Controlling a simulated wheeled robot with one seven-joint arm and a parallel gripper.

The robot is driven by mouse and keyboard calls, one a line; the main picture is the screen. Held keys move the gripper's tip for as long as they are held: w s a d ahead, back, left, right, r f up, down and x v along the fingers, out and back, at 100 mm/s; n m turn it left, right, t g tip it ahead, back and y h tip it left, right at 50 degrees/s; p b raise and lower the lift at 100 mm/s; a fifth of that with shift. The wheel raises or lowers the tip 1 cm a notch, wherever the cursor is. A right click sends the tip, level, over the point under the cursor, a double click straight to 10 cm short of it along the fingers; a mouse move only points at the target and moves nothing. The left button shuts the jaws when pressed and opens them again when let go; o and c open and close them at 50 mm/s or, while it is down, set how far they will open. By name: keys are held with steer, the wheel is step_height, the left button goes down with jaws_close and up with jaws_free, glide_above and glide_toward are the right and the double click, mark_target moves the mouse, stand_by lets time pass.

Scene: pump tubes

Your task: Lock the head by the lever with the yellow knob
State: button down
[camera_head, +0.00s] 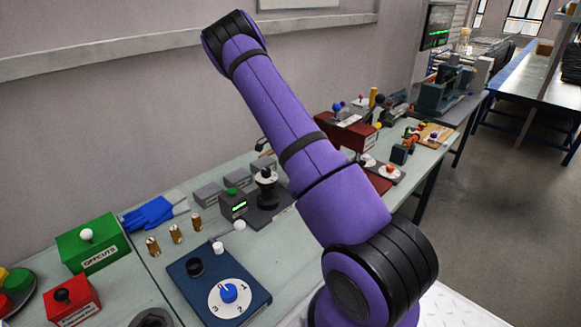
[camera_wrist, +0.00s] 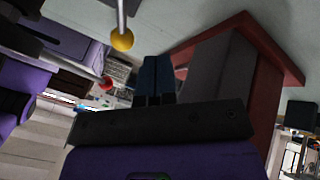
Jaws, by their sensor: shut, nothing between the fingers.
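In the wrist view the yellow knob (camera_wrist: 122,40) sits on the end of a pale metal lever rod that enters from the top edge. My gripper (camera_wrist: 158,64) shows its two dark blue fingers close together with nothing between them. In this picture the fingertips are just right of and slightly below the yellow knob, apart from it. A dark red body with a grey side (camera_wrist: 262,100) fills the right side; I cannot tell whether it is the head. In the head view my purple arm hides my gripper. A dark red unit (camera_head: 347,133) stands behind the arm.
A red knob (camera_wrist: 105,84) shows farther off in the wrist view. In the head view, a blue dial box (camera_head: 222,285), a green offcuts box (camera_head: 92,244) and brass parts (camera_head: 175,234) stand on the bench. A yellow post (camera_head: 373,97) stands near the dark red unit.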

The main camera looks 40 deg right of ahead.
steer(key=v, duration=0.8)
steer(key=shift+w+a+r, duration=0.1)
steer(key=shift+r, duration=0.1)
stand_by(0.3)
steer(key=s+a+r+n+t, duration=0.2)
steer(key=s+a+r+n, duration=0.3)
steer(key=r, duration=0.3)
steer(key=s+a+r+n+t, duration=0.2)
steer(key=a+r+n, duration=0.2)
steer(key=a+r, duration=0.35)
steer(key=s+a+r+n+t, duration=0.2)
steer(key=s+a+r+n, duration=0.3)
steer(key=r, duration=0.4)
steer(key=s+a+r+n+t, duration=0.2)
steer(key=s+a+n+t, duration=0.1)
steer(key=s+a+n, duration=0.4)
steer(key=s+a+r+n+t, duration=0.2)
steer(key=s+a+n, duration=0.5)
steer(key=s, duration=0.7)
steer(key=shift+a+t+h, duration=0.3)
steer(key=shift+a+t, duration=0.15)
steer(key=shift+t, duration=0.05)
